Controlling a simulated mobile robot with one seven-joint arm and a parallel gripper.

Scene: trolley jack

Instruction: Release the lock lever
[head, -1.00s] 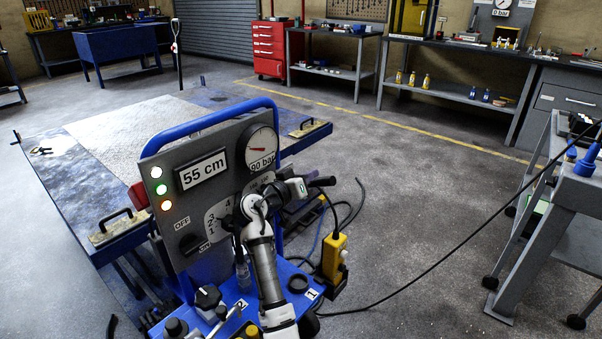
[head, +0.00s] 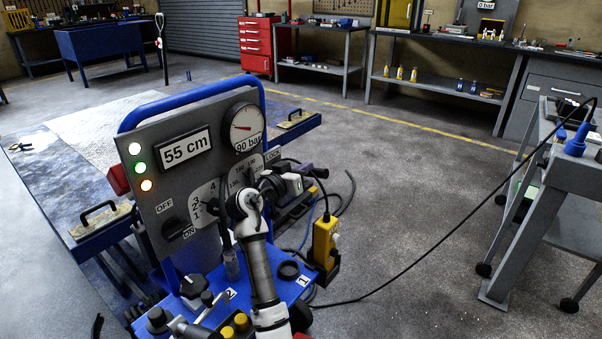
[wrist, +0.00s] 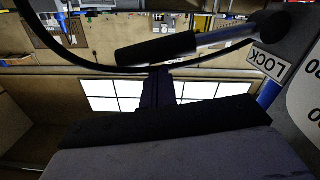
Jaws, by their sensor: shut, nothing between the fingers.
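The lock lever shows in the wrist view as a black grip (wrist: 155,49) on a bright metal rod, running from a dark round pivot at upper right toward the left. The LOCK label (wrist: 271,64) is beside the pivot; it also shows on the grey panel in the head view (head: 272,155). My gripper (wrist: 159,76) is shut and empty, with its dark fingertips just below the grip in the wrist picture. I cannot tell whether they touch it. In the head view my gripper (head: 306,168) is at the panel's right edge, and the lever is largely hidden there.
The grey panel (head: 150,190) carries a 55 cm display (head: 186,148), a 90 bar gauge (head: 243,127), lit lamps and an OFF/ON knob (head: 177,228). A yellow pendant (head: 325,242) with a black cable hangs on the right.

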